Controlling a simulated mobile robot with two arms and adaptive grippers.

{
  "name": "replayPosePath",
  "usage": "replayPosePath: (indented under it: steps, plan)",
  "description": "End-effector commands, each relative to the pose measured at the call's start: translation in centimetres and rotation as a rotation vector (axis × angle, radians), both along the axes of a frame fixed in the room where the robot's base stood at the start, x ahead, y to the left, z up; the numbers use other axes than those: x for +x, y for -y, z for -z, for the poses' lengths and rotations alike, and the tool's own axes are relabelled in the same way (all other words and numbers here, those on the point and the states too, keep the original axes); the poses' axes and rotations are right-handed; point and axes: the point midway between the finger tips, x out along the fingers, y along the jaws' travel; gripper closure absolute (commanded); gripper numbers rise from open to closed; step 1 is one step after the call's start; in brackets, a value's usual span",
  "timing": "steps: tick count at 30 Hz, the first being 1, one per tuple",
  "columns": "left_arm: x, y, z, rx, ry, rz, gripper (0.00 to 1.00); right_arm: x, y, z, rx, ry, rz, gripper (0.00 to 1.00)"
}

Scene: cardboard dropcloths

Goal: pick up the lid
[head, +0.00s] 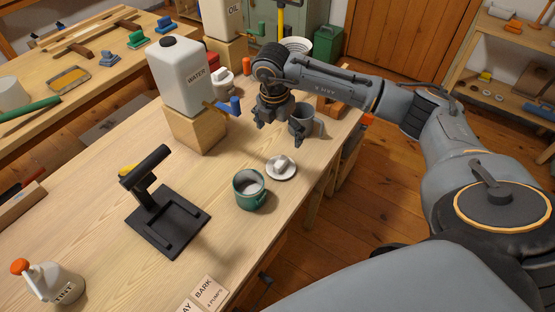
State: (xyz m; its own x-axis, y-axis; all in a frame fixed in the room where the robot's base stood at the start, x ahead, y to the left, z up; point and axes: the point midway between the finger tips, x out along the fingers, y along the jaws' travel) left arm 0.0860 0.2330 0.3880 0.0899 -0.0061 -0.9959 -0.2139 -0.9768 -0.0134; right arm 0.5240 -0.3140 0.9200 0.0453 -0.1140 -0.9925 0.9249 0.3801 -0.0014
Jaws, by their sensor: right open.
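A white round lid (288,175) with a block-like knob on top lies flat on the wooden workbench, right of the middle. My right gripper (279,132) is open and empty, pointing down above the bench, beyond the lid and apart from it. A green mug (247,201) with pale contents stands just in front of the lid, to its left. A grey mug (308,127) stands behind the right gripper and is partly hidden by it. My left gripper is out of view.
A white WATER jug (183,80) with a blue tap stands on a wooden block (196,132). A black press-like stand (165,222), a TINT bottle (47,285) and a BARK card (209,292) sit nearer. The bench's right edge runs close to the lid.

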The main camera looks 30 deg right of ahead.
Motion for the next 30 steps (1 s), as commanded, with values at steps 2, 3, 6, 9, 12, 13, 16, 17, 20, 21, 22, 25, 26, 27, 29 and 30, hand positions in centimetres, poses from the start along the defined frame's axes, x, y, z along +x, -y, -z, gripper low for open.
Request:
replayPosePath:
  steps: [2,3,6,9,12,13,16,17,20,21,22,25,26,27,29,30]
  plan:
    - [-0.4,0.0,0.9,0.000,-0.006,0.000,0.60,0.0,0.2,1.1,-0.003,-0.003,0.002,0.00]
    - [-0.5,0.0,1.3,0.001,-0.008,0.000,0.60,0.0,0.2,1.7,-0.002,-0.003,0.002,0.00]
    - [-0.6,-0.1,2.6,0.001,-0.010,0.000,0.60,0.1,0.3,3.5,-0.001,-0.003,0.002,0.00]
    - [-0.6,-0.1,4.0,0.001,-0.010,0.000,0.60,0.2,0.5,5.4,-0.001,-0.002,0.001,0.00]
    - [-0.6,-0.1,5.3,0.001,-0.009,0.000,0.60,0.2,0.7,7.2,-0.001,-0.002,-0.001,0.00]
    - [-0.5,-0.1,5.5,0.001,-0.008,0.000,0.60,0.3,0.7,7.6,0.001,-0.001,-0.001,0.00]
    - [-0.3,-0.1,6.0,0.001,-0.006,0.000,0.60,0.3,0.8,8.3,0.001,0.000,-0.001,0.00]
    - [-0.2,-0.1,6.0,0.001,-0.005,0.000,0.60,0.4,0.8,8.4,0.001,-0.001,-0.002,0.00]
    - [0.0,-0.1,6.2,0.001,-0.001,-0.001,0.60,0.4,0.8,8.8,0.002,-0.001,-0.002,0.00]
    - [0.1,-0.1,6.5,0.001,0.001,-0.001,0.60,0.4,0.8,9.1,0.001,-0.002,-0.002,0.00]
    - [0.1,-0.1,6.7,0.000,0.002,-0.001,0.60,0.4,0.8,9.5,0.001,-0.002,-0.002,0.00]
    - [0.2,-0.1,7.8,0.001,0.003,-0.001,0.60,0.4,0.8,10.9,0.001,-0.002,-0.003,0.00]
    - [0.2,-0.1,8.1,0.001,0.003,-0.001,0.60,0.4,0.8,11.4,0.003,-0.001,-0.003,0.00]
    - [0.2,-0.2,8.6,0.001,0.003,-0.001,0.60,0.4,0.8,12.1,0.003,-0.001,-0.003,0.00]
    - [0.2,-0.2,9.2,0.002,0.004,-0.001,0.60,0.5,0.9,12.9,0.003,-0.001,-0.002,0.00]
    - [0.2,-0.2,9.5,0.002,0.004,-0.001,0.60,0.5,1.0,13.3,0.002,-0.002,-0.002,0.00]
